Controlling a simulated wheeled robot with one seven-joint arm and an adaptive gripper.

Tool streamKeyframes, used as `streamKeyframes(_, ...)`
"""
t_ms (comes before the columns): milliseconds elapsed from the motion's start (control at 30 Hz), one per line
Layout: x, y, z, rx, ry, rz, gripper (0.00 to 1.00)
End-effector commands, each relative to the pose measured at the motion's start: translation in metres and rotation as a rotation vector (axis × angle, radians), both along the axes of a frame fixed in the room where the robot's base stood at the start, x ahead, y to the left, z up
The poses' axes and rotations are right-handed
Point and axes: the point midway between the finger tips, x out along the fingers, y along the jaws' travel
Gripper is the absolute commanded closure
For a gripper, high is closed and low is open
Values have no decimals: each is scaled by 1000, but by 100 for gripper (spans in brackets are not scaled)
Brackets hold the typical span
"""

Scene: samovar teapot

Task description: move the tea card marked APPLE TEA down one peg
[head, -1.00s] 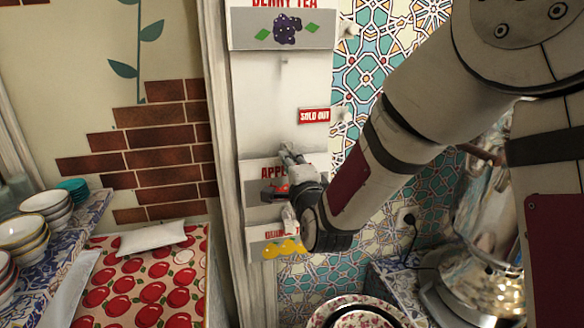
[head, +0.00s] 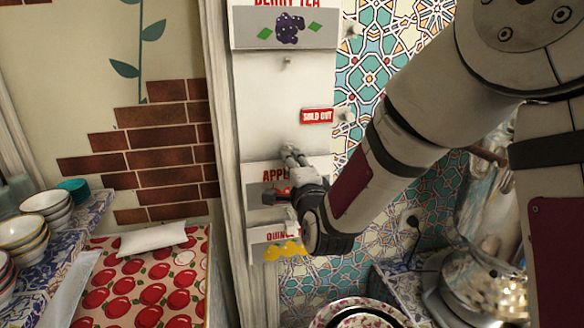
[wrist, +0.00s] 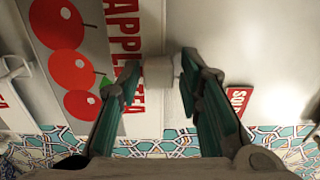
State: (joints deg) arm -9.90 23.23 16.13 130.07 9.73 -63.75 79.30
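The APPLE TEA card (head: 262,176) hangs on the white board below the SOLD OUT tag (head: 317,116) and above the quince card (head: 262,236). In the head view my gripper (head: 291,155) is at the card's top right and hides part of it. The wrist view shows the card (wrist: 123,60) at left, with red apples on a grey panel. There my gripper's fingers (wrist: 158,72) lie on either side of a small pale block at the card's edge. I cannot tell whether they press on it, nor whether it is a peg or part of the card.
The BERRY TEA card (head: 289,28) hangs higher, with a bare peg (head: 287,62) below it. Bowls (head: 42,212) stand on a tiled ledge at left. A shiny metal samovar (head: 480,285) stands at lower right, and a patterned dish (head: 362,313) at the bottom.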

Motion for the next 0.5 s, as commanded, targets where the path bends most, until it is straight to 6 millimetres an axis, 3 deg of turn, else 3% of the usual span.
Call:
streamKeyframes(333,-1,0,0,0,1,0,55)
streamKeyframes(500,-17,-5,0,-1,1,0,55)
